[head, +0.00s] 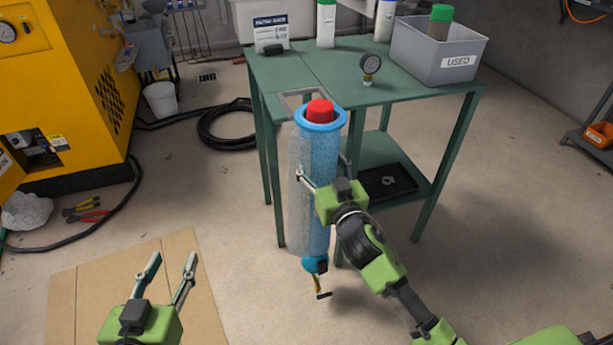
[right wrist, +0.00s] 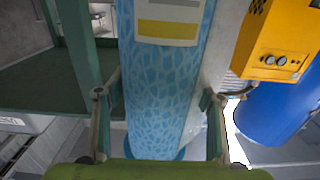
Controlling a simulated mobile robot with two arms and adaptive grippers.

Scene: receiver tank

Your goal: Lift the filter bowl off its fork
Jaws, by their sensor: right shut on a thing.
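The filter bowl (head: 318,205) is a long, upright, blue mottled cylinder with a blue collar, a red top and a small drain valve below. It stands at the front left corner of the green table, by a pale bracket (head: 289,103) that looks like the fork. Whether the collar touches the fork cannot be told. My right gripper (head: 324,170) is shut on the bowl's middle. In the right wrist view the bowl (right wrist: 160,100) fills the space between the fingers of the right gripper (right wrist: 158,98). My left gripper (head: 171,262) is open and empty, over the cardboard.
The green table (head: 330,72) carries a gauge (head: 370,65), a grey bin (head: 437,55) marked USED and bottles. A black tray (head: 392,184) lies on its lower shelf. A yellow machine (head: 70,80) stands at left.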

